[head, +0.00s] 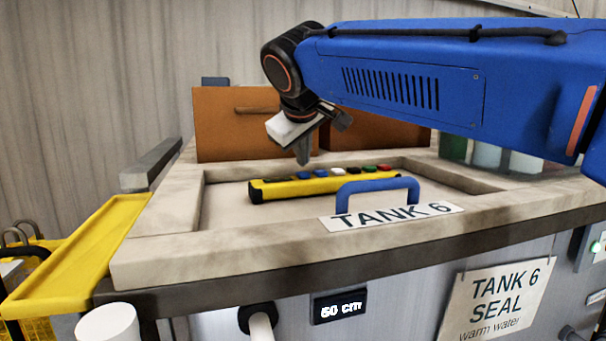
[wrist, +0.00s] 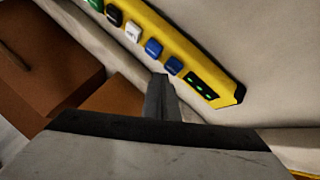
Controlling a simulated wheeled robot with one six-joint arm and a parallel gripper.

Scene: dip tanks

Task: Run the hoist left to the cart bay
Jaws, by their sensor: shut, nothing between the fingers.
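A yellow pendant (head: 300,187) lies on the pale recessed top of tank 6, with a row of coloured buttons along it. In the wrist view the pendant (wrist: 215,73) shows two blue buttons (wrist: 153,47) (wrist: 174,65), then white, black and green ones, and a dark panel with green lights (wrist: 200,85) near its end. My gripper (head: 303,158) is shut and empty, pointing down over the pendant's left part. In the wrist view its fingertips (wrist: 161,82) appear beside the two blue buttons. I cannot tell whether they touch. The hoist and cart bay are not identifiable.
A blue handle (head: 378,186) stands in front of the pendant, by the "TANK 6" label. Brown boxes (head: 225,125) stand behind it. Jars (head: 487,155) stand at the right. A yellow tray (head: 75,255) slopes along the left side.

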